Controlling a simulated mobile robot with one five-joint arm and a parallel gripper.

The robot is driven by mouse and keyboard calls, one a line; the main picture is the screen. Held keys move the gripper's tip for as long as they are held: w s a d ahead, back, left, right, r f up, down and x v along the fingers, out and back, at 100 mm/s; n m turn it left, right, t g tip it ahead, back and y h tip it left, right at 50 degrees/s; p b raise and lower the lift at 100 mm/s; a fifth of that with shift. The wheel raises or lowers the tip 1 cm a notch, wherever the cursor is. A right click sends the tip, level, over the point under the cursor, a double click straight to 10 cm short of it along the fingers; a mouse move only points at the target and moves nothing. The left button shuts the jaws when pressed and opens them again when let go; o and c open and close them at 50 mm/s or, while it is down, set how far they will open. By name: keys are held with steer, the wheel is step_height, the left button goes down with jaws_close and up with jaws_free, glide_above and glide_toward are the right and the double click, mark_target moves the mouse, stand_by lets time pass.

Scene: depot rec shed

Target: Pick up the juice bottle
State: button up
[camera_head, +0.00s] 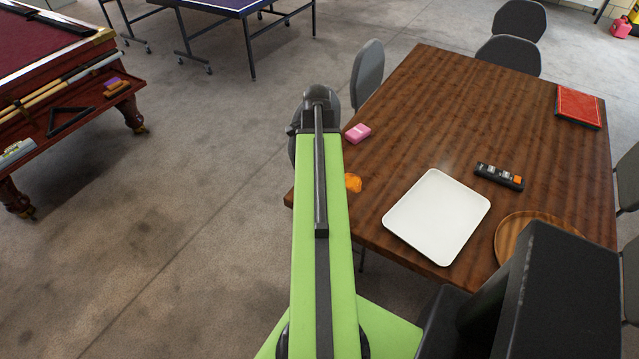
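I make out no juice bottle for certain in the head view. A small orange thing (353,183) lies at the left edge of the brown wooden table (430,110), close beside my green arm. It looks like a low, uneven lump, and I cannot tell what it is. My arm reaches up the middle of the view and covers part of the table's left edge. Its far end is a dark joint. I cannot make out my gripper's fingers.
The table holds a pink box (357,133), a white tray (437,216), a black remote-like object (499,176), a round wooden plate (512,228) and a red flat box (578,106). Grey chairs (368,72) surround it. A pool table (50,70) stands left.

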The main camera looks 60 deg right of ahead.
steer(key=shift+f, duration=0.25)
jaws_close()
stand_by(0.4)
